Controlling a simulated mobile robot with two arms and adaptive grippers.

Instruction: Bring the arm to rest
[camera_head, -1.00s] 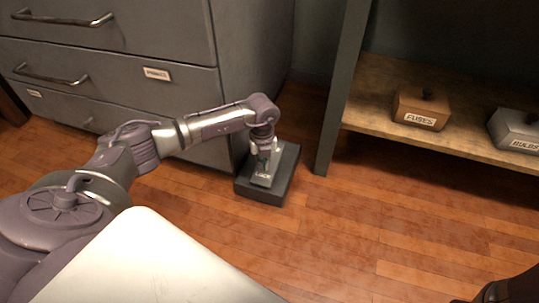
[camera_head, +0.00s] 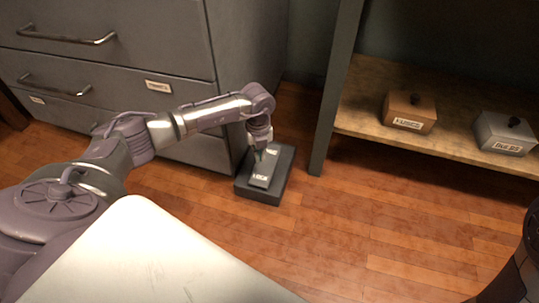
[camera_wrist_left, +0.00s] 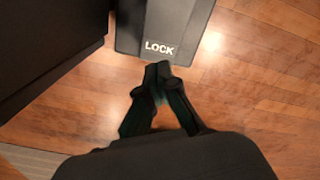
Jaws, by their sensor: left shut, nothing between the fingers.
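My left arm reaches in from the left in the head view. Its gripper (camera_head: 258,152) points down just over a dark pedal block (camera_head: 262,192) on the floor. The block has a raised grey plate marked LOCK (camera_head: 264,173). In the left wrist view the two dark fingers (camera_wrist_left: 160,70) meet at their tips and hold nothing. Their tips lie just short of the LOCK lettering on the plate (camera_wrist_left: 160,25). I cannot tell whether they touch it. A dark rounded part at the lower right of the head view cannot be made out as a gripper.
A grey drawer cabinet (camera_head: 140,60) stands close to the left of the block. A shelf (camera_head: 366,105) at the right bears a brown box marked FUSES (camera_head: 409,115) and a grey box (camera_head: 503,136). Wooden floor (camera_head: 350,225) lies clear in front of the shelf.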

